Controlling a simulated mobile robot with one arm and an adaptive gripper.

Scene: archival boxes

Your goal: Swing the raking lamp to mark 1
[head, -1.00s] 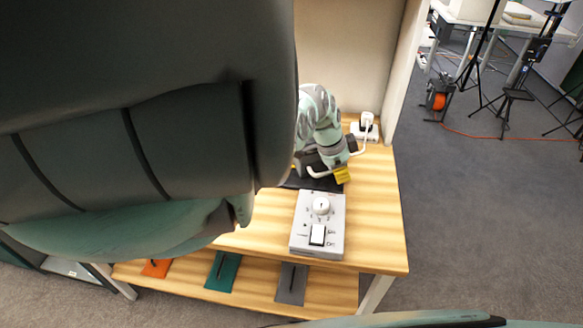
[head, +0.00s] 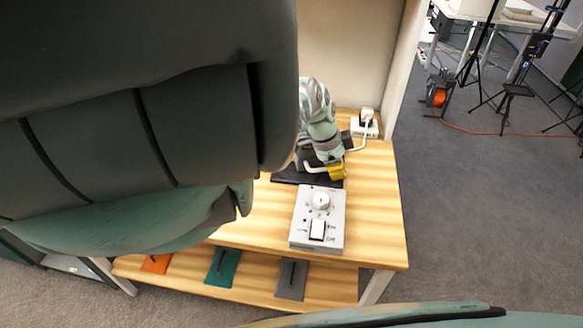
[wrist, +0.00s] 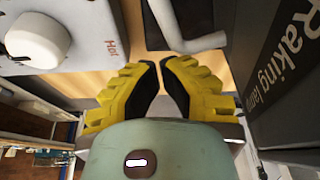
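My gripper (head: 337,172), with yellow fingers, is low over the far part of the wooden bench, behind the grey control box. In the wrist view my gripper (wrist: 160,63) has its fingertips almost together, with only a thin gap and nothing visible between them. A white bent bar (wrist: 190,35) lies just beyond the tips; contact is unclear. It also shows left of my gripper in the head view (head: 313,160). A dark block (wrist: 275,70) labelled "Raking lamp" stands right of the fingers. The lamp's head and mark 1 cannot be made out; my arm hides much of the bench.
The grey control box (head: 308,229) has a white knob (head: 321,202) and a rocker switch. A white plug and socket (head: 365,122) sit near the back panel, with a cable. Coloured folders lie on the lower shelf (head: 335,283). The bench's right side is clear.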

